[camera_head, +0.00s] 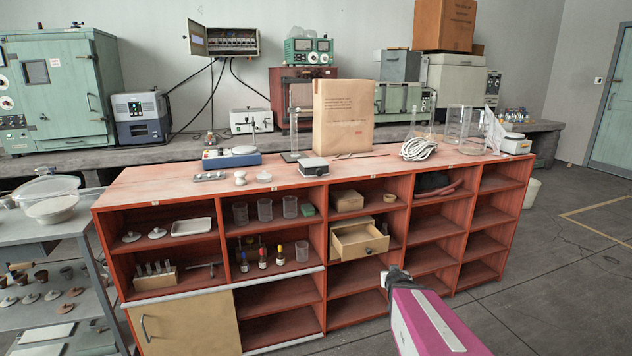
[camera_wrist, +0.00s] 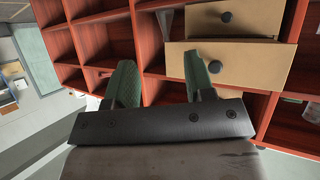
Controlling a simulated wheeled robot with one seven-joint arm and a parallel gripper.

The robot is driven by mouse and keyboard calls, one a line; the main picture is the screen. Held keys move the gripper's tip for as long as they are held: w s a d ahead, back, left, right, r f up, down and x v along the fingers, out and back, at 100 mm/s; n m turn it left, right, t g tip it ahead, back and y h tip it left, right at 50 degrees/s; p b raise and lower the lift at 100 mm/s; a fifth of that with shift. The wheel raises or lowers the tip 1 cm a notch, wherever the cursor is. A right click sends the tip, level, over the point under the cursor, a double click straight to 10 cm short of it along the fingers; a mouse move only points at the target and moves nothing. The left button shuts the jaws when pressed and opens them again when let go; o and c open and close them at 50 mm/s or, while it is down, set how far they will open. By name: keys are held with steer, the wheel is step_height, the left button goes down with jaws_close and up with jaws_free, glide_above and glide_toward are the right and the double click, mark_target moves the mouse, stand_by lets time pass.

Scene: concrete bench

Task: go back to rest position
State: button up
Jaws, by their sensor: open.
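My gripper (camera_head: 396,277) hangs in front of the red shelf unit (camera_head: 440,201), low and right of the small wooden drawer box (camera_head: 360,239). The box has a drawer pulled partly out. In the wrist view, my gripper (camera_wrist: 160,82) has its two green-padded fingers spread apart with nothing between them. Two wooden drawer fronts with dark knobs show there; the nearer drawer front (camera_wrist: 226,66) is just beyond the right-hand finger. I cannot tell whether that finger touches it.
A paper bag (camera_head: 343,117), a coiled white cable (camera_head: 418,149) and glassware stand on the shelf unit's top. A grey trolley (camera_head: 62,235) with bowls is at the left. Open concrete floor (camera_head: 565,260) lies to the right. Equipment lines the bench behind.

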steer(key=s+a+g+y, duration=0.1)
steer(key=s+a+g, duration=0.4)
steer(key=s+g, duration=0.1)
steer(key=s+a+f+g+y, duration=0.1)
steer(key=s+a+g, duration=0.4)
steer(key=s, duration=0.3)
steer(key=shift+s+n+g, duration=0.35)
steer(key=shift+n+g, duration=0.05)
steer(key=shift+g, duration=0.2)
